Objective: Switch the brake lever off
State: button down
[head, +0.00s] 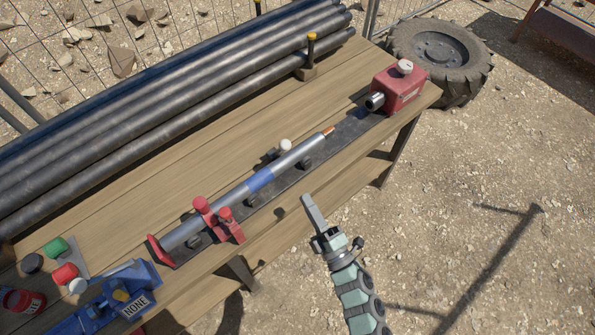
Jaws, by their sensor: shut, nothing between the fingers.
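My gripper (310,212) is shut and empty, in front of the workbench's near edge and apart from everything on it. No part is legibly marked as the brake lever. Knobbed parts on the bench are a white-topped knob (285,146) behind the steel rod (262,180), a red clamp (219,218) with red knobs around the rod's left end, and a red box (401,88) with a pale knob at the right end. I cannot tell which of these is the brake lever, nor its position.
Dark pipes (170,105) lie along the back of the wooden workbench (145,195). Green (55,246) and red (65,273) buttons, a red can (22,301) and a blue unit marked NONE (118,298) are at lower left.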

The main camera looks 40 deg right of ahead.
jog(key=shift+s+d+f+g+h, duration=0.25)
jog(key=shift+s+d+f, duration=0.1)
jog(key=shift+d+f, duration=0.2)
jog(key=shift+s+d+f+g+h, duration=0.3)
jog(key=shift+d+f, duration=0.15)
jog(key=shift+f, duration=0.1)
jog(key=x, duration=1.4)
jog(key=shift+r, duration=0.15)
jog(key=shift+a, duration=0.1)
